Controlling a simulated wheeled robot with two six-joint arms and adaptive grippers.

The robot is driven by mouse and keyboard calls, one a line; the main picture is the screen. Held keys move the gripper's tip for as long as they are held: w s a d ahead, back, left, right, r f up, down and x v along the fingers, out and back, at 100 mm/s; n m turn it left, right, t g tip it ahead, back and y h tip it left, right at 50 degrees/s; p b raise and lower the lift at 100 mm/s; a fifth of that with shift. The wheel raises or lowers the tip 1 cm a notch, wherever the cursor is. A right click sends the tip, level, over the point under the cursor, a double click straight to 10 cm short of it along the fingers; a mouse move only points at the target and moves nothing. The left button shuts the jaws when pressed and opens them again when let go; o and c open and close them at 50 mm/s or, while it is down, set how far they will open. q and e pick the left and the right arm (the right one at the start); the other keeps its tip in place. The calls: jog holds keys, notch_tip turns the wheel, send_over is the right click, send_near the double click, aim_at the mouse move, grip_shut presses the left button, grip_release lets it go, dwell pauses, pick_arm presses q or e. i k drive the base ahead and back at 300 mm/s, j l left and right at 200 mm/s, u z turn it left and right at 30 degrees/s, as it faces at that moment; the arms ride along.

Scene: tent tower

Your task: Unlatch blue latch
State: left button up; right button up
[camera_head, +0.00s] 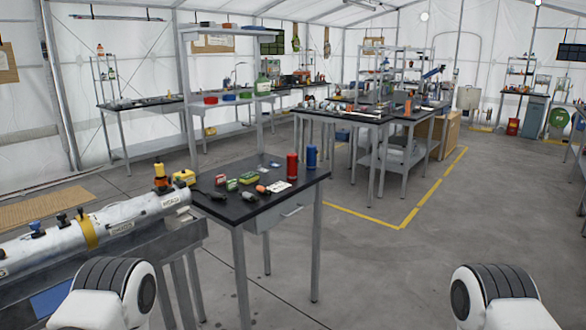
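A long white-grey cylinder (130,214) lies on a bench at the left, with a yellow band (88,232) around it. A small dark blue piece (37,229) stands up from the top of the cylinder near the left edge; it looks like the blue latch, but it is too small to tell whether it is latched. Small dark knobs (62,219) stand along the top beside it. White and black parts of my two arms show at the bottom left and bottom right. Neither gripper is in view.
A small black-topped table (262,205) with a red can (292,166), a blue can (312,157) and several small items stands right of the cylinder. A blue panel (50,298) is on the bench side. Open floor lies to the right.

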aim_at(35, 225)
jog(key=u, duration=1.45)
